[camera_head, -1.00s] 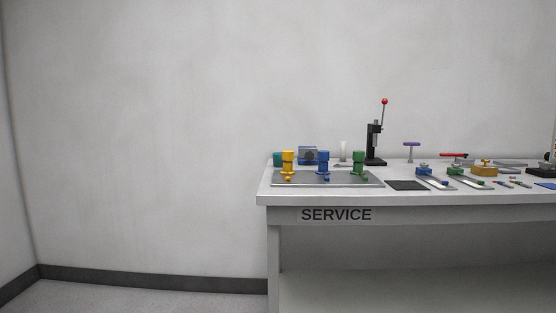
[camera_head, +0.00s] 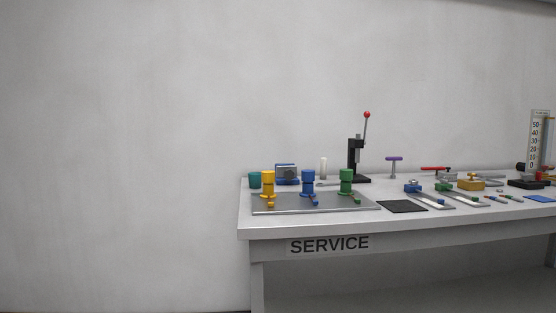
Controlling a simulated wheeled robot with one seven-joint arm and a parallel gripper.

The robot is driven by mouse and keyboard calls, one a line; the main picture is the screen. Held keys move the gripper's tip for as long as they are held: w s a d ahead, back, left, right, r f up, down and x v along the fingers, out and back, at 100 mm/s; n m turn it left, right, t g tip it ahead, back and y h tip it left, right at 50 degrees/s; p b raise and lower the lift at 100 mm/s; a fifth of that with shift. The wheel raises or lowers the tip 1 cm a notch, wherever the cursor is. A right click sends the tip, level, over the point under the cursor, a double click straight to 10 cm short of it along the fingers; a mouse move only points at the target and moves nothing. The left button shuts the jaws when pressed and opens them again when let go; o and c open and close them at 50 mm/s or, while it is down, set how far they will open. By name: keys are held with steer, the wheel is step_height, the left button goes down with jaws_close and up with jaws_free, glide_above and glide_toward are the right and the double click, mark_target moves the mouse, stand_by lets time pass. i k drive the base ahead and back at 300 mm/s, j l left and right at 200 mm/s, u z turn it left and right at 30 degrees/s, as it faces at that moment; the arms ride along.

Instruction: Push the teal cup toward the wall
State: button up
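The teal cup (camera_head: 254,180) stands upright at the back left corner of the service bench (camera_head: 310,229). The yellow valve-like piece in front partly covers its right side. The pale wall (camera_head: 130,150) rises behind the bench; the exact gap between the cup and the wall cannot be told. My gripper is not in view.
Yellow (camera_head: 267,184), blue (camera_head: 308,184) and green (camera_head: 346,182) pieces stand on a metal plate (camera_head: 285,206) in front of the cup. A blue-grey device (camera_head: 287,174) is right of the cup. A black press (camera_head: 357,162) stands further right. Left of the bench is clear.

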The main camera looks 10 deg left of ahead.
mark_target(255, 178)
steer(key=i+j+z, duration=0.1)
steer(key=j, duration=0.3)
steer(key=i+j, duration=0.2)
steer(key=j, duration=0.2)
steer(key=i+j+z, duration=0.15)
steer(key=j, duration=0.25)
steer(key=i+j+z, duration=0.1)
steer(key=j, duration=0.35)
steer(key=i+j, duration=0.1)
steer(key=j, duration=0.3)
steer(key=i+j+z, duration=0.15)
steer(key=j, duration=0.75)
steer(key=i+j, duration=0.15)
steer(key=j, duration=0.75)
steer(key=i, duration=0.05)
